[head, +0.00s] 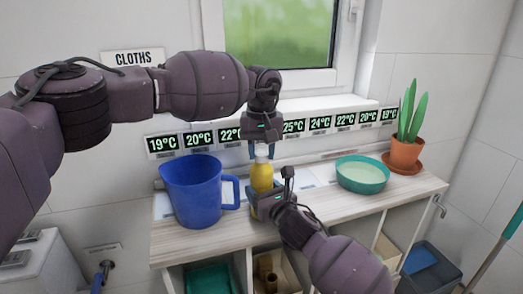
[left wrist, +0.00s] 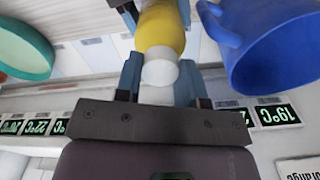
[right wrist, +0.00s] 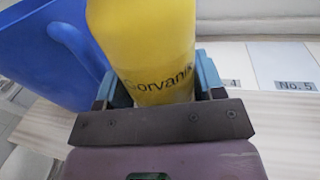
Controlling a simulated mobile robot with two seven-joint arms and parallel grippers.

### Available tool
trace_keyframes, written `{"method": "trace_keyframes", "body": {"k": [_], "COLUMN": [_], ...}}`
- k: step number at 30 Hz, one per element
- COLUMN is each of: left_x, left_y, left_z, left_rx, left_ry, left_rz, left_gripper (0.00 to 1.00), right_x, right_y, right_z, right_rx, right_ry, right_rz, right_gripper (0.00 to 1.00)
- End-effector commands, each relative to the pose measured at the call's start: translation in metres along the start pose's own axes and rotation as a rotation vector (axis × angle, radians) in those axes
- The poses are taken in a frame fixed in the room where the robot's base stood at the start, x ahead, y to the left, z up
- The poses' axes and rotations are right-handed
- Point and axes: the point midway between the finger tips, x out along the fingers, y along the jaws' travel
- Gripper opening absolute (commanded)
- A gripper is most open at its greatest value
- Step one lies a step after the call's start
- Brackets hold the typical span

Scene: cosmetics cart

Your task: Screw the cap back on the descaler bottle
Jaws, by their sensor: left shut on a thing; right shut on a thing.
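The descaler bottle is yellow and stands upright on the counter in the head view (head: 262,178). My right gripper (head: 267,203) is shut around its body. The right wrist view shows the yellow bottle (right wrist: 150,50), with dark lettering, between the blue fingers. A white cap (head: 262,151) is at the bottle's top, and my left gripper (head: 262,148) is shut on it from above. The left wrist view shows the white cap (left wrist: 160,71) between the left fingers, in line with the yellow bottle (left wrist: 160,27). I cannot tell how tightly the cap sits; the threads are hidden.
A blue jug (head: 195,190) stands close on the left, its handle toward the bottle. A teal bowl (head: 362,176) and a potted plant (head: 405,150) stand on the right of the counter (head: 185,241). Temperature labels line the wall behind.

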Motion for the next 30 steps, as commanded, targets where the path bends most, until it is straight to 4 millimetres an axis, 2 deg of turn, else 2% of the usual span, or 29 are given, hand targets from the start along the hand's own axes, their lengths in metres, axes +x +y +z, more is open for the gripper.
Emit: {"method": "trace_keyframes", "body": {"k": [6,12,17,26,27,30], "left_x": [0.0000,-0.0003,-0.0006,-0.0008,-0.0008,-0.0006], "left_y": [0.0008,0.0011,0.0011,0.0011,0.0010,0.0010], "left_z": [0.0002,0.0002,0.0001,0.0000,0.0000,0.0000], "left_rx": [0.322,0.572,0.665,0.674,0.674,0.673], "left_ry": [0.000,0.001,0.002,0.002,0.002,0.002], "left_rz": [0.002,0.003,0.002,0.002,0.002,0.002], "left_gripper": [0.14,0.14,0.14,0.14,0.39,0.55], "right_x": [-0.0001,-0.0001,-0.0001,-0.0001,-0.0001,-0.0001], "right_y": [-0.0001,-0.0001,-0.0001,0.0000,0.0000,0.0000], "right_z": [-0.0009,-0.0009,-0.0009,-0.0010,-0.0010,-0.0010], "right_rx": [0.000,0.001,0.000,0.000,0.000,0.000], "right_ry": [0.002,0.002,0.002,0.002,0.002,0.002], "right_rz": [0.000,0.000,0.000,0.000,0.000,0.000], "right_gripper": [0.00,0.00,0.00,0.00,0.00,0.00]}}
